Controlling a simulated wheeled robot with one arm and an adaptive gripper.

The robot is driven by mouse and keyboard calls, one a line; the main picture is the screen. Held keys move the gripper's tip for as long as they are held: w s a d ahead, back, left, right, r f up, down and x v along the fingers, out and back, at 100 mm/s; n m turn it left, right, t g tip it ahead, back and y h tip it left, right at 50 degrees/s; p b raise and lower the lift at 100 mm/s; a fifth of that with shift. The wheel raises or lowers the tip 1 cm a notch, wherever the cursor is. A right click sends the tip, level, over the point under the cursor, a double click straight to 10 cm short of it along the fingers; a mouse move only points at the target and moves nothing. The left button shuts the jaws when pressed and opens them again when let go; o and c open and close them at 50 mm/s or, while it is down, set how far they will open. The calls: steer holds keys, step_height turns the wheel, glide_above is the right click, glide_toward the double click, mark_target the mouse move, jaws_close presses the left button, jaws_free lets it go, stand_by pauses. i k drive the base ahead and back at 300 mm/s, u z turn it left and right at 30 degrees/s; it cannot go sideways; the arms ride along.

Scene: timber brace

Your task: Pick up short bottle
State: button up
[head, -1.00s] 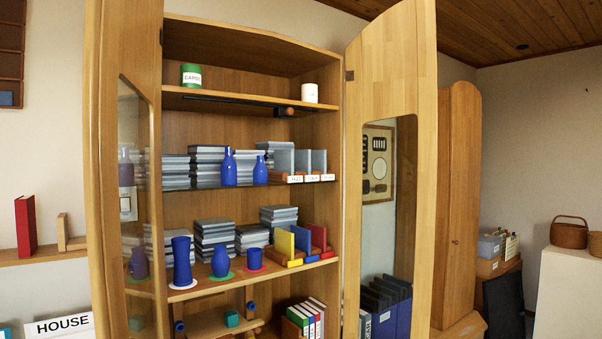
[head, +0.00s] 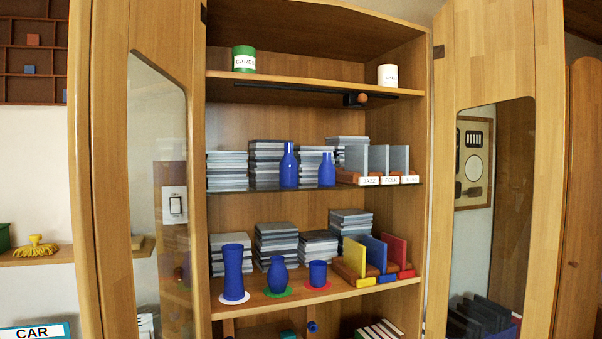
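Two blue bottles stand upright on the glass middle shelf of the open cabinet in the head view. The shorter bottle (head: 326,171) is on the right, and the taller bottle (head: 289,167) is just left of it with a small gap. On the wooden shelf below are a tall blue vase (head: 233,272) on a white disc, a short necked blue vase (head: 277,276) on a green disc and a blue cup (head: 318,274) on a red disc. My gripper is not in view.
Stacks of grey cases (head: 268,164) stand behind the bottles. A divider rack (head: 377,179) is close to the right. The glass shelf edge (head: 250,189) lies in front. The left door (head: 160,180) and right door (head: 490,200) stand open on both sides.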

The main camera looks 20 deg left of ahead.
mark_target(326, 171)
steer(key=u, duration=0.65)
steer(key=i, duration=0.7)
steer(key=u, duration=0.7)
